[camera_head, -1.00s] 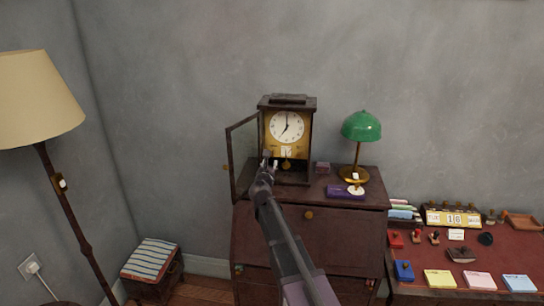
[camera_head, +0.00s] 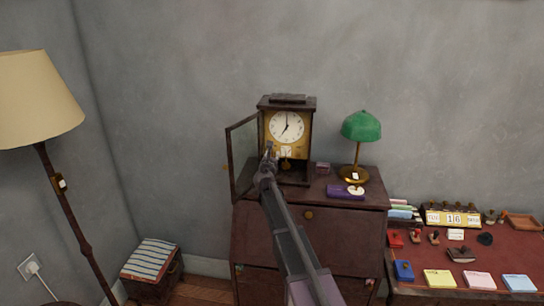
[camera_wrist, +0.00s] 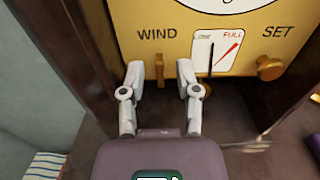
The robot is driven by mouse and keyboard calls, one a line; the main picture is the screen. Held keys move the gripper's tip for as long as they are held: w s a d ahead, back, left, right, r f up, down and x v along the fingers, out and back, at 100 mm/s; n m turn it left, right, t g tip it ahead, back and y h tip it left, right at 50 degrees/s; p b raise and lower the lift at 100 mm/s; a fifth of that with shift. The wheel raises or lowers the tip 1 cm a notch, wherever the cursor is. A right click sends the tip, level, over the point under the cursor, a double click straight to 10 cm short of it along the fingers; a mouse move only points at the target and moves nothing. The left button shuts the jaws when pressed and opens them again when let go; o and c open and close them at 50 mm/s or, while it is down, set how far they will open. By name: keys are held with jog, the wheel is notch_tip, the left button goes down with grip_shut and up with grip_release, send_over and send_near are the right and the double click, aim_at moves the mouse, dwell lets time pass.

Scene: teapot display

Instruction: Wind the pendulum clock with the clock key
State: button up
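The pendulum clock (camera_head: 287,130) stands upright on the cabinet with its glass door (camera_head: 243,155) swung open to the left. In the wrist view its gold face (camera_wrist: 130,18) shows the words WIND and SET and a small white gauge (camera_wrist: 203,58) with a black and a red needle; the red one points toward FULL. A slim gold piece (camera_wrist: 160,70), seemingly the clock key, stands upright below WIND. My gripper (camera_wrist: 160,78) is open, a finger on either side of this piece with gaps showing. In the head view my gripper (camera_head: 269,152) is in front of the clock's lower face.
A gold knob (camera_wrist: 269,68) sits below SET. On the cabinet (camera_head: 320,225), right of the clock, are a small box (camera_head: 322,168), a purple box (camera_head: 340,192) and a green lamp (camera_head: 361,127). The open door stands close to my gripper's left. A desk with stationery is at right.

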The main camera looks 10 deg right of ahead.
grip_shut()
jog(key=shift+m, duration=0.4)
jog(key=m, duration=0.7)
jog(key=shift+d, duration=0.1)
jog(key=m, duration=0.6)
jog(key=shift+f, duration=0.1)
jog(key=m, duration=0.6)
jog(key=shift+f, duration=0.1)
